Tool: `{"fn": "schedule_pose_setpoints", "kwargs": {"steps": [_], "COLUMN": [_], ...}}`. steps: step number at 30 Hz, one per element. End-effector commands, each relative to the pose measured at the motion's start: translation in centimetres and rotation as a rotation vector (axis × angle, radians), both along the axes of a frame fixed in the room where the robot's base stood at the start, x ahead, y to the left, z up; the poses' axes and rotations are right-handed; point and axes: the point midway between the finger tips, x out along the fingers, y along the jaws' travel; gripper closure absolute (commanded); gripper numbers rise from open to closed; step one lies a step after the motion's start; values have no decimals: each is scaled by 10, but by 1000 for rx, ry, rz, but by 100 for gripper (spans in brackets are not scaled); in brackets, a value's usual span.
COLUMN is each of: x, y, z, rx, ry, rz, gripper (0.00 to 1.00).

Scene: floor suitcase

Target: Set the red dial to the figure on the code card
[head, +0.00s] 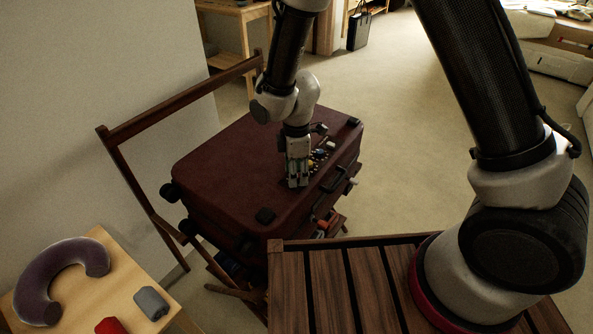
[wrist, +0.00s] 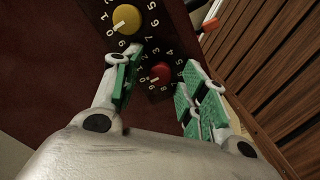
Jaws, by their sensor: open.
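The dark red suitcase (head: 225,165) lies flat on a folding wooden stand. In the wrist view, the red dial (wrist: 161,73) sits on a black plate with white figures around it. The dial's setting is too small to read with certainty. A yellow dial (wrist: 127,18) with its own figures is just above. In the head view my gripper (head: 298,184) points down at the suitcase top, hiding the red dial. I cannot make out a code card.
A slatted wooden bench (head: 325,285) stands in front of the suitcase. At the lower left, a light wooden table (head: 112,285) holds a purple neck pillow (head: 48,280), a grey item (head: 151,303) and a red item (head: 110,326). Carpet right of the suitcase is clear.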

Motion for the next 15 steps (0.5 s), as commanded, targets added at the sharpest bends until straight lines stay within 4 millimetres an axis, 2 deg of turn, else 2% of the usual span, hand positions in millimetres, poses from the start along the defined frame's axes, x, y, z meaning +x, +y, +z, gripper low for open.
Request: {"fn": "schedule_pose_setpoints", "kwargs": {"steps": [3, 10, 15], "x": [0, 0, 0], "y": [0, 0, 0], "z": [0, 0, 0], "rx": [0, 0, 0], "ry": [0, 0, 0], "rz": [0, 0, -2], "gripper": [57, 99, 100]}}
